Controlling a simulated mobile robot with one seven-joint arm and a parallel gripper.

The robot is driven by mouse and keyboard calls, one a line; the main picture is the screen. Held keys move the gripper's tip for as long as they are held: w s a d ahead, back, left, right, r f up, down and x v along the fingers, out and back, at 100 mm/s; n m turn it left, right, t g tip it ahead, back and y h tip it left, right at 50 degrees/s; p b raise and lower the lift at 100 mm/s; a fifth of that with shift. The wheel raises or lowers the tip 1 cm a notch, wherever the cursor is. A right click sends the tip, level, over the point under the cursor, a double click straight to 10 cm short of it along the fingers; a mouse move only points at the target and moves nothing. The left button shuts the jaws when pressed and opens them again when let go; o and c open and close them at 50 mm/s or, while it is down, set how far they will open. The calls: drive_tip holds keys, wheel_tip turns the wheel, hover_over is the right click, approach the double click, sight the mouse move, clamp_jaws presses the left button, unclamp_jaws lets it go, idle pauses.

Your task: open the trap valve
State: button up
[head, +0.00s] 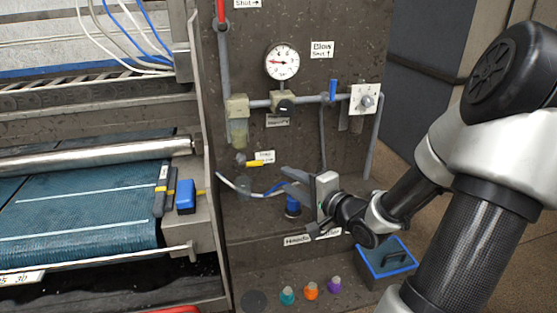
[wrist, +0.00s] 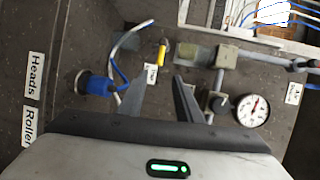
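The trap valve is a small valve with a yellow handle (head: 256,163) low on the grey speckled panel, below the gauge. In the head view the handle lies roughly level under a small white label (head: 265,156). In the wrist view the yellow handle (wrist: 162,54) is ahead of the fingers, with a label reading "Trap" beside it. My gripper (head: 284,180) is to the right of and below the handle, apart from it. In the wrist view the two fingers of my gripper (wrist: 158,83) are spread, with nothing between them.
A blue connector (head: 292,206) and white and blue hoses (head: 238,184) are close to my gripper. Above are a pipe with a blue lever (head: 333,89), a pressure gauge (head: 282,62) and a regulator (head: 237,108). A conveyor (head: 80,210) stands left; a blue-rimmed box (head: 400,268) is lower right.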

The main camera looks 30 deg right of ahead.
drive_tip(key=b, duration=0.6)
approach(258, 164)
drive_tip(key=shift+m, duration=0.3)
drive_tip(key=x, duration=0.9)
drive_tip(key=shift+w+f, duration=0.2)
drive_tip(key=shift+f, duration=0.05)
drive_tip(key=shift+w+a, duration=0.15)
drive_tip(key=shift+w, duration=0.6)
drive_tip(key=shift+c, duration=0.5)
clamp_jaws()
